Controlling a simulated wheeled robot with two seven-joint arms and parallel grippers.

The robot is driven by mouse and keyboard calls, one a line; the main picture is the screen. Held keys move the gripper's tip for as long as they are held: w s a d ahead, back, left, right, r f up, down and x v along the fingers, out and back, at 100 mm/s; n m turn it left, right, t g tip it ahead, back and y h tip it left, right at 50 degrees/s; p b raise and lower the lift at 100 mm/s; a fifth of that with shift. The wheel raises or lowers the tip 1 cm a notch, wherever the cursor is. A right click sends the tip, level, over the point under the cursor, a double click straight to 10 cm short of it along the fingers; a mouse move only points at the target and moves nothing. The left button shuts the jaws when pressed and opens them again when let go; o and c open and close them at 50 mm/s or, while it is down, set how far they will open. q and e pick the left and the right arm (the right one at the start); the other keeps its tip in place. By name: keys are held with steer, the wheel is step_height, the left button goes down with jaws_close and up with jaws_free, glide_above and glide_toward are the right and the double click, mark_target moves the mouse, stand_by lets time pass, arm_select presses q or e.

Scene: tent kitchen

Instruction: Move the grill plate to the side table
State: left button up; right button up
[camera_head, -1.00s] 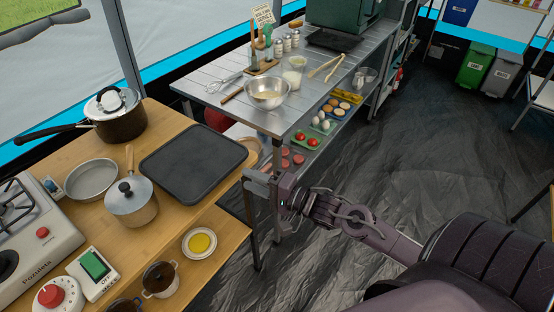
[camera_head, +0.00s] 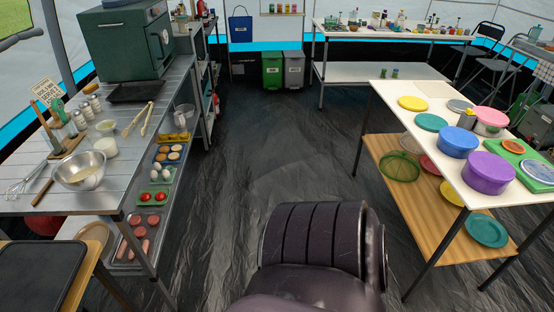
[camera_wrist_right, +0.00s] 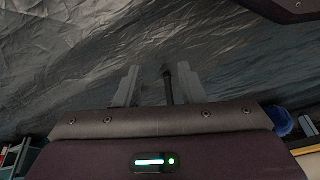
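The grill plate, a flat black rectangular plate with a raised rim (camera_head: 40,272), lies on the wooden table at the lower left of the head view, partly cut off by the frame. A white-topped table (camera_head: 425,128) with a wooden lower shelf stands at the right; I cannot tell if it is the side table. My right gripper (camera_wrist_right: 157,88) is open in the right wrist view, its two fingers apart with the dark floor beyond. A thin dark upright shape shows between them, and nothing is gripped. My left gripper is not in view.
A metal table (camera_head: 110,180) at the left holds a bowl, jars, tongs and a green oven (camera_head: 128,42). The white table carries several colourful plates and containers. Open dark floor (camera_head: 270,150) lies between the tables. A green bin (camera_head: 272,70) stands at the back.

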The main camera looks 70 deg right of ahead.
steer(key=s+a+n+g+p, duration=0.3)
steer(key=s, duration=0.7)
steer(key=shift+s+a+f+n, duration=0.2)
steer(key=shift+a+f+n, duration=0.1)
steer(key=shift+f, duration=0.05)
